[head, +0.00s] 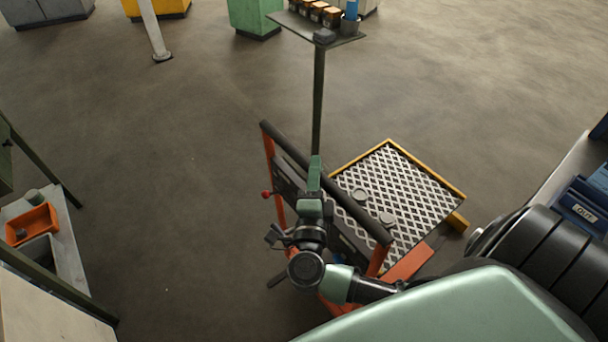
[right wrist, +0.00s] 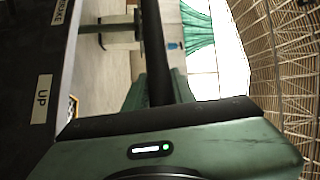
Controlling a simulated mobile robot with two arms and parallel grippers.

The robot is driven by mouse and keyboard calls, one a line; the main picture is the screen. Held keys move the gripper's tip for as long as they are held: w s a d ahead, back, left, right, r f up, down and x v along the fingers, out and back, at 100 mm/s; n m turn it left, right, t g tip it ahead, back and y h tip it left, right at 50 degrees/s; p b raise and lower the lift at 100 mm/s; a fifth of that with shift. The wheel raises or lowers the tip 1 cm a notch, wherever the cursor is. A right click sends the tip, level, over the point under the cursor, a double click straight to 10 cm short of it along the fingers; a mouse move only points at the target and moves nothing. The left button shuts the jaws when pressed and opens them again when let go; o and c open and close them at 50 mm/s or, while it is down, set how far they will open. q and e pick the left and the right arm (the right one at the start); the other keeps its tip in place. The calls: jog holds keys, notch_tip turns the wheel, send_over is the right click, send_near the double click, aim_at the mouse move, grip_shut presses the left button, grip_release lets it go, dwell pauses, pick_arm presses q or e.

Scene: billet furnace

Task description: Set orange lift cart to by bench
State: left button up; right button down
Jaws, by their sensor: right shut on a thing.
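The orange lift cart (head: 408,262) stands on the floor in the middle of the head view. It has an orange upright frame, a black push bar (head: 350,209) and a yellow-edged mesh platform (head: 425,195) with two small grey round pieces on it. My right gripper (head: 315,180) is shut on the push bar, which also runs between the green fingers in the right wrist view (right wrist: 154,50). A dark cart panel labelled UP (right wrist: 41,99) is at the left there. My left gripper is not in view.
A bench with an orange bin (head: 32,225) is at the left edge. A pale surface (head: 560,180) with a blue box marked OUT (head: 583,211) is at the right. A post-mounted shelf (head: 340,30) stands beyond the cart. Open floor lies left of the cart.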

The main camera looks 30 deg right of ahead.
jog(key=w+d+f+p, duration=0.1)
jog(key=d+p, duration=0.1)
jog(key=d, duration=2.6)
jog(key=shift+w, duration=0.35)
jog(key=shift+d, duration=0.1)
jog(key=c, duration=1.2)
grip_release()
jog(key=shift+o, duration=0.2)
jog(key=shift+w+d+r, duration=0.1)
jog(key=shift+d, duration=0.1)
jog(key=shift+r, duration=0.1)
jog(key=shift+a, duration=0.1)
